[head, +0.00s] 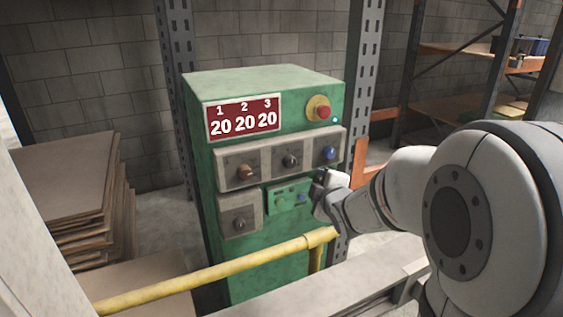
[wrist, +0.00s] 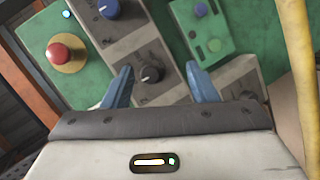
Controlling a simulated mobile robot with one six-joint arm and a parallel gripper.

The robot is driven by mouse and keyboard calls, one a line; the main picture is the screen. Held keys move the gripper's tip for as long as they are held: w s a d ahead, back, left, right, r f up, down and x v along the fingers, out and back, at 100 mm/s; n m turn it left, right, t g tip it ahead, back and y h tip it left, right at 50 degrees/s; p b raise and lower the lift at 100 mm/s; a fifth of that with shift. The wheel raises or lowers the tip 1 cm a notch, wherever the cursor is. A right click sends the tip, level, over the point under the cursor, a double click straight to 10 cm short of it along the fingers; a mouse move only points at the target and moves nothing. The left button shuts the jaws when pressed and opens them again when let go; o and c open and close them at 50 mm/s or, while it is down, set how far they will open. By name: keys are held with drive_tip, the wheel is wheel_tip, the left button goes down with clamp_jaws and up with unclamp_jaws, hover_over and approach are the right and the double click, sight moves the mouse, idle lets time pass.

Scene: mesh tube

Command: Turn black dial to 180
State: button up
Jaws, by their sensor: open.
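The black dial (head: 290,160) is the middle one of three in a row on the green cabinet (head: 262,88), between a brown dial (head: 245,172) and a blue dial (head: 328,153). In the wrist view the black dial (wrist: 150,73) shows between my two blue fingertips. My gripper (wrist: 160,78) is open and holds nothing. Contact with the dial cannot be told. In the head view my gripper (head: 328,185) is just below the blue dial, at the cabinet's right side; its fingers are hard to make out. The display (head: 243,119) reads 20 under 1, 2 and 3.
A red button (head: 321,112) sits above the dials. A small green button box (head: 289,196) and another dark dial (head: 238,223) are below. A yellow rail (head: 220,270) crosses in front of the cabinet. Stacked boards (head: 75,190) lie at left; shelving stands at right.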

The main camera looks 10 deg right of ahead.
sight(293, 164)
drive_tip(key=w+a+n+t+y, duration=0.1)
drive_tip(key=w+n, duration=0.1)
drive_tip(key=w, duration=0.1)
drive_tip(key=w+a+n+t+y, duration=0.1)
drive_tip(key=w+a+n+y, duration=0.1)
drive_tip(key=w, duration=0.2)
drive_tip(key=w+a+n+y, duration=0.1)
drive_tip(key=w+n, duration=0.2)
drive_tip(key=shift+w+a+r+t+y, duration=0.2)
drive_tip(key=shift+w+a+t+y, duration=0.1)
drive_tip(key=shift+t+y, duration=0.1)
drive_tip(key=shift+c, duration=0.3)
